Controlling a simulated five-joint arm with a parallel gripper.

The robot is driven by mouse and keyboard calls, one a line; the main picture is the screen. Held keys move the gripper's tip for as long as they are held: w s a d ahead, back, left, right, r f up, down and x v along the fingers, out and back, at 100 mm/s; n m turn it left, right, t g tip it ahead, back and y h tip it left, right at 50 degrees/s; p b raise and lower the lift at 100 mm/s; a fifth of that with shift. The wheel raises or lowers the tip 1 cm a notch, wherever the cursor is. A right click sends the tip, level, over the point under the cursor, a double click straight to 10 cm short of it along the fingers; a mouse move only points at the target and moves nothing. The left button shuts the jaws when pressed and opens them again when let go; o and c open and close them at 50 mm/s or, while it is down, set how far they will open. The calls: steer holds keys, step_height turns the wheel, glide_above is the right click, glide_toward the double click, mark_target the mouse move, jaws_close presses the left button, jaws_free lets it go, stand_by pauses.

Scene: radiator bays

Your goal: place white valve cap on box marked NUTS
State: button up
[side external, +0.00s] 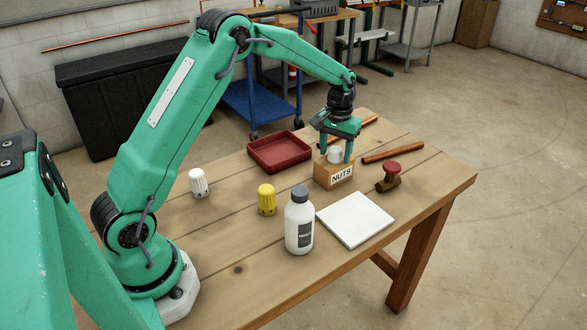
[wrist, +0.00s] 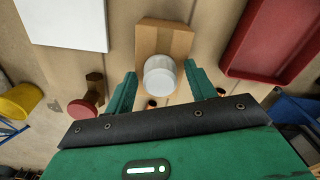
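The box marked NUTS (side external: 334,176) is a small brown block on the wooden table, with its white label facing the side camera. A white cap (side external: 335,154) appears to sit upright on top of the box; it also shows in the wrist view (wrist: 160,75) as a round white top against the brown box (wrist: 166,38). My gripper (side external: 336,151) is right over the box, its fingers on either side of this cap. In the wrist view, my gripper (wrist: 160,86) shows a narrow gap between each finger and the cap. A second white ribbed cap (side external: 198,182) stands at the table's left.
A red tray (side external: 279,152) lies behind the box. A yellow cap (side external: 266,199), a white bottle (side external: 299,222) and a white tile (side external: 355,219) are in front. A red-handled valve (side external: 391,176) and copper pipes (side external: 392,153) lie to the right. The table's left front is clear.

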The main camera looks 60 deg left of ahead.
mark_target(335, 150)
steer(key=shift+r, duration=0.2)
step_height(335, 150, up, 12)
stand_by(0.8)
stand_by(0.5)
steer(key=s+d+r+m+t, duration=0.1)
steer(key=s+d+r, duration=0.1)
steer(key=s+r, duration=0.35)
steer(key=s+d+r+m+t, duration=0.1)
steer(key=s+d+r+t, duration=0.15)
steer(key=s, duration=0.55)
steer(key=s+d+f+m+t, duration=0.1)
steer(key=s, duration=0.7)
steer(key=s+d+f+m+t, duration=0.1)
steer(key=s+d+f, duration=0.1)
steer(key=s, duration=0.7)
steer(key=shift+s+d+m, duration=0.25)
steer(key=shift+m, duration=0.05)
